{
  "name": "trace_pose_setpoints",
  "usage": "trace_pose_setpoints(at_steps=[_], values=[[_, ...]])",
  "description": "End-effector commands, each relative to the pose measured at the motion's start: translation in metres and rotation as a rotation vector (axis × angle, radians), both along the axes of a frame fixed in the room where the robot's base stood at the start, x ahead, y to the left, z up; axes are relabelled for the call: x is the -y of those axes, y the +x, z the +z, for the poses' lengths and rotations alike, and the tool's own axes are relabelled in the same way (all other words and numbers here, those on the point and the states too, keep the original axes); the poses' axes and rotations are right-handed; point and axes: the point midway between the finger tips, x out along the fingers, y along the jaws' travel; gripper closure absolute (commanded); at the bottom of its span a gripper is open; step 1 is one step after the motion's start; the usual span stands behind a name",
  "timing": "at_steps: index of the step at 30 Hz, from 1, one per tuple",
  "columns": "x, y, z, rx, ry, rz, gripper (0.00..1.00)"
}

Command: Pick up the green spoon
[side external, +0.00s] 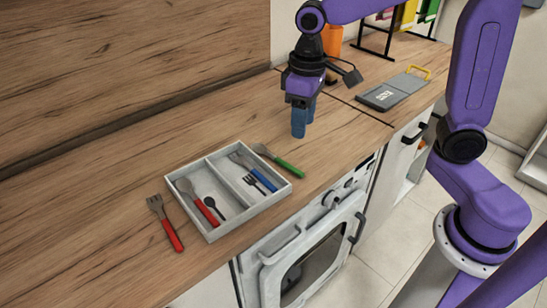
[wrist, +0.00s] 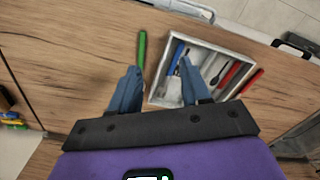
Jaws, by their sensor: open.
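The green spoon (side external: 288,168) lies on the wooden counter just beyond the right end of the cutlery tray (side external: 250,214), with its green handle toward the counter's front edge. My gripper (side external: 303,122) is open and empty above the counter, further back and to the right of the spoon. In the wrist view the green handle (wrist: 141,46) shows beyond the left fingertip of my gripper (wrist: 158,70). The spoon's bowl is largely hidden there by that finger. The right finger overlaps the tray (wrist: 226,48) in that view.
The two-compartment tray holds a red-handled spoon (side external: 199,205), a blue-handled fork (side external: 252,172) and small dark cutlery. A red-handled fork (side external: 166,224) lies left of it. A grey board (side external: 388,96) and an orange container (side external: 332,38) stand further right. Counter around my gripper is clear.

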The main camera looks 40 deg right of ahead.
Motion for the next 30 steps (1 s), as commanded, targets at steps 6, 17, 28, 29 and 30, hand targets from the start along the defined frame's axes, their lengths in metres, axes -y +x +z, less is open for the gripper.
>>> trace_pose_setpoints(at_steps=[6, 17, 28, 29, 30], values=[[0.007, 0.062, 0.001, -0.006, -0.004, -0.195, 0.53], [0.023, 0.105, -0.001, -0.010, -0.005, -0.346, 0.53], [0.024, 0.105, -0.059, -0.015, -0.007, -0.348, 0.53], [0.024, 0.104, -0.065, -0.015, -0.008, -0.348, 0.53], [0.024, 0.104, -0.073, -0.015, -0.009, -0.347, 0.53]])
